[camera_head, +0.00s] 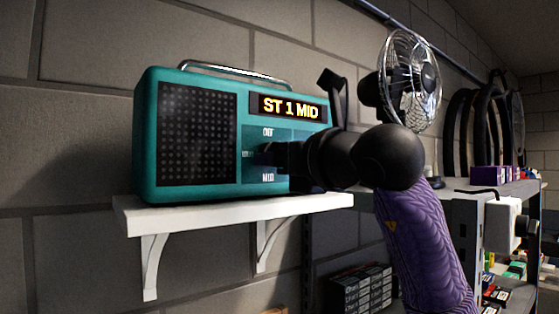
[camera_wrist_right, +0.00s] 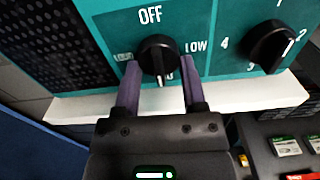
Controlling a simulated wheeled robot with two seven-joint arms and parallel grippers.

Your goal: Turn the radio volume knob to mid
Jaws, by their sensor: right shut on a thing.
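The teal radio (camera_head: 190,185) stands on a white wall shelf; its lit display (camera_head: 290,107) reads "ST 1 MID". The black volume knob (camera_wrist_right: 158,52) sits among the labels OFF above, LOW at right and one at left that looks like LOUD. The label below it is mostly covered in the wrist view; the head view shows MID there. The knob's white pointer points down. My right gripper (camera_wrist_right: 160,72) is shut on the volume knob, one purple finger on each side; it also shows against the radio front in the head view (camera_head: 265,154). My left gripper is out of view.
A station knob (camera_wrist_right: 272,46) with number labels sits right of the volume knob. The white shelf (camera_head: 225,212) runs under the radio. A fan (camera_head: 410,80) stands behind my right arm. Dark boxes (camera_head: 360,288) and another shelf lie lower right.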

